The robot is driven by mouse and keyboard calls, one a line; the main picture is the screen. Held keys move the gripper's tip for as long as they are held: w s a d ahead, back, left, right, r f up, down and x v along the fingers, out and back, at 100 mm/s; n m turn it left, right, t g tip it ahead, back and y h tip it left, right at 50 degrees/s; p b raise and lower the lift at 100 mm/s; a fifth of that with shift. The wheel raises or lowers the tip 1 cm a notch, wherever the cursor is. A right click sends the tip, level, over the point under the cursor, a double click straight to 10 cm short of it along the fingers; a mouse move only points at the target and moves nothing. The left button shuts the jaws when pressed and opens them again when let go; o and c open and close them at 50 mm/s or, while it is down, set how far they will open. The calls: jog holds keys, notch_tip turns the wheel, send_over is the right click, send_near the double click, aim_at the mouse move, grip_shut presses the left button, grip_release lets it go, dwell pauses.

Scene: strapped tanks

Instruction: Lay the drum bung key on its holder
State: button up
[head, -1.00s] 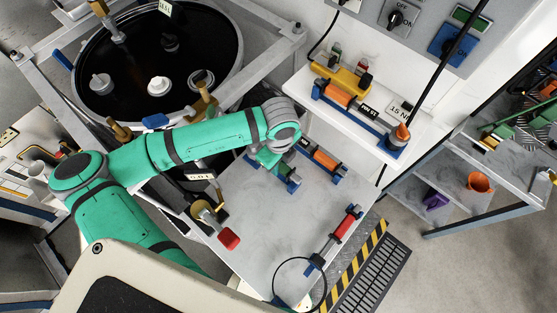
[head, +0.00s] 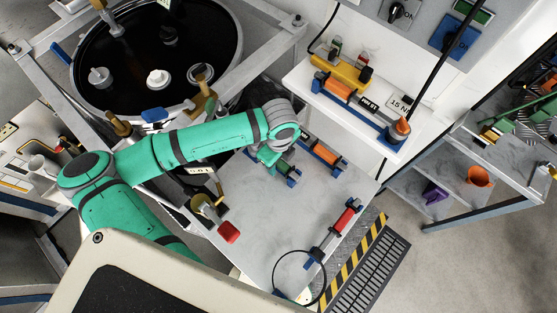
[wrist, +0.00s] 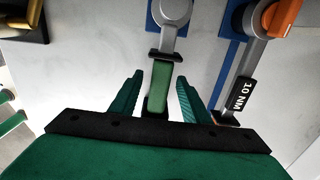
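A green-handled tool (wrist: 161,82) with a grey round head lies on blue rests on the white bench; I take it to be the drum bung key, but cannot be sure. In the wrist view its head sits over a blue block (wrist: 155,22) at the top. My gripper (wrist: 158,92) is open, with one finger on each side of the green handle and a gap visible on both sides. In the head view my gripper (head: 268,158) is low over the bench, beside the blue rests (head: 292,182), and partly hides the tool.
An orange-handled wrench (head: 325,153) marked 10 NM lies close on the right. A red-handled tool (head: 345,219) lies farther front right. A shelf above holds another orange wrench (head: 340,88) and a yellow block (head: 343,72). The drum (head: 120,60) stands behind my arm.

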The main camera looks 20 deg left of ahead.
notch_tip(320, 180, up, 11)
jog(key=shift+f, duration=0.1)
dwell(0.6)
dwell(0.6)
